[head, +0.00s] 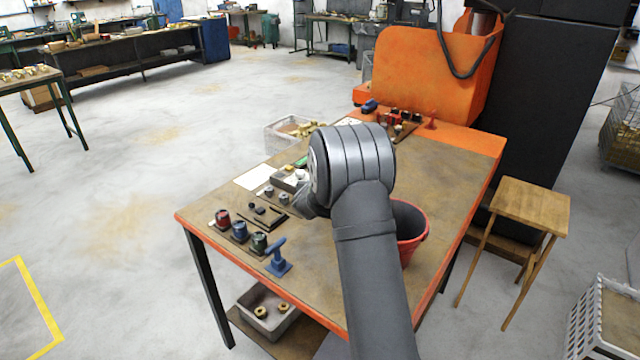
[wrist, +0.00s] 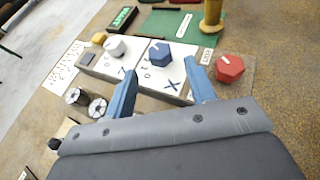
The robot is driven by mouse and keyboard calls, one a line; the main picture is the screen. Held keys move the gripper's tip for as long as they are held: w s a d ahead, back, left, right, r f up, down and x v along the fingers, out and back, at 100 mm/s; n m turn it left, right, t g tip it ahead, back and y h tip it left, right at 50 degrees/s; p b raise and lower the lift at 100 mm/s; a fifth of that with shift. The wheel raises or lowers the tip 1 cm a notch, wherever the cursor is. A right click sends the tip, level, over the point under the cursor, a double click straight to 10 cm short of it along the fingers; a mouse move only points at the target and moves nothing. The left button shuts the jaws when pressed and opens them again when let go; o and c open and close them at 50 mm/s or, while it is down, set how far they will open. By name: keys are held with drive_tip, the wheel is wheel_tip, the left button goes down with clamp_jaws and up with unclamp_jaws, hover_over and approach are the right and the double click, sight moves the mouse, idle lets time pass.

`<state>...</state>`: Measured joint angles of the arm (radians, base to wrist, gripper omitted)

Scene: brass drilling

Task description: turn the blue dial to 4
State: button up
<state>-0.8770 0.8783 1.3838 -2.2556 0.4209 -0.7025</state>
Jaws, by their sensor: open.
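The blue dial (wrist: 160,54) shows in the wrist view as a faceted knob with a white pointer line. It sits on a white panel (wrist: 150,82) with dark marks, which I cannot read clearly. My gripper (wrist: 162,68) is open, its two blue fingers reaching toward the near left and right sides of the dial. The gap between them is empty, and I cannot see contact. In the head view my gripper (head: 306,206) is low over the table's left half, mostly hidden by my arm. I cannot make out the blue dial in that view.
A white dial (wrist: 115,46) stands left of the blue dial, and a red dial (wrist: 229,68) stands right, close to the right finger. Two small metal cylinders (wrist: 86,100) are at left. A red bucket (head: 411,240) stands right of my arm. The table's front right is bare.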

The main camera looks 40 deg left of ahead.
drive_tip(key=shift+x, duration=2.5)
drive_tip(key=shift+c, duration=0.4)
drive_tip(key=c, duration=0.9)
drive_tip(key=shift+a, duration=0.1)
drive_tip(key=shift+s+a+r+m+t+h, duration=0.15)
drive_tip(key=shift+m+t+h, duration=0.15)
drive_tip(key=shift+m+h, duration=0.4)
drive_tip(key=shift+w+a+f+m+t+h, duration=0.15)
drive_tip(key=shift+m+t+h, duration=0.15)
drive_tip(key=shift+m+h, duration=0.4)
drive_tip(key=shift+s+a+r+m+t+h, duration=0.1)
drive_tip(key=shift+m+t+h, duration=0.05)
drive_tip(key=shift+m+h, duration=0.65)
drive_tip(key=shift+s+a+m+t+h, duration=0.15)
drive_tip(key=shift+m+h, duration=0.45)
drive_tip(key=shift+h, duration=0.4)
drive_tip(key=shift+w+d, duration=0.1)
